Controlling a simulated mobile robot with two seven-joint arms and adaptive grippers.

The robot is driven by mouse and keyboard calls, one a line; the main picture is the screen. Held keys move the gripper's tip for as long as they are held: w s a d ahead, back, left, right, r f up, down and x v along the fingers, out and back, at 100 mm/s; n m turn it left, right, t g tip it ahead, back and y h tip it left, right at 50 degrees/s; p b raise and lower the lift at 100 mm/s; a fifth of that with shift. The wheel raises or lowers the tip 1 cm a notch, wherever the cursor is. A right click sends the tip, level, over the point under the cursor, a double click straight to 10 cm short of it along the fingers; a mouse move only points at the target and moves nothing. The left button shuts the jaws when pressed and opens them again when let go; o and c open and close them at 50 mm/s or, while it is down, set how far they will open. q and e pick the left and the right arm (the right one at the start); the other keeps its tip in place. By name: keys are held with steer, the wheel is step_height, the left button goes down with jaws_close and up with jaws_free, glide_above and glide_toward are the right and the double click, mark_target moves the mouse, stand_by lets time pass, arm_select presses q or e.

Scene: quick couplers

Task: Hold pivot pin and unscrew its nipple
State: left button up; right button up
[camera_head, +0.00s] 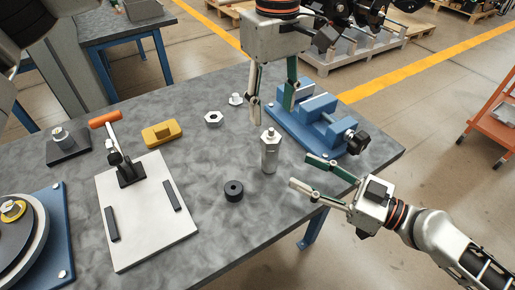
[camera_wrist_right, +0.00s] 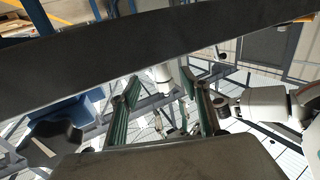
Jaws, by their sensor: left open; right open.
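The pivot pin (camera_head: 269,157) is a silver cylinder standing upright on the grey table, with its nipple (camera_head: 270,135) on top. My left gripper (camera_head: 270,112) points down from above. Its fingers are open and empty, with their tips a little above and behind the nipple. My right gripper (camera_head: 300,171) comes in from the right, open, with its tips spread to the right of the pin and apart from it. In the right wrist view its green-lined fingers (camera_wrist_right: 160,100) are spread; a pale piece shows between them, but I cannot tell what it is.
A blue vise (camera_head: 306,122) stands just right of the pin. A black ring (camera_head: 233,191), a hex nut (camera_head: 213,118) and a small white flanged piece (camera_head: 236,99) lie nearby. A toggle clamp plate (camera_head: 150,220), a yellow block (camera_head: 162,133) and a turntable (camera_head: 20,235) are farther left.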

mark_target(277, 158)
steer(key=shift+x, duration=3.9)
jaws_close()
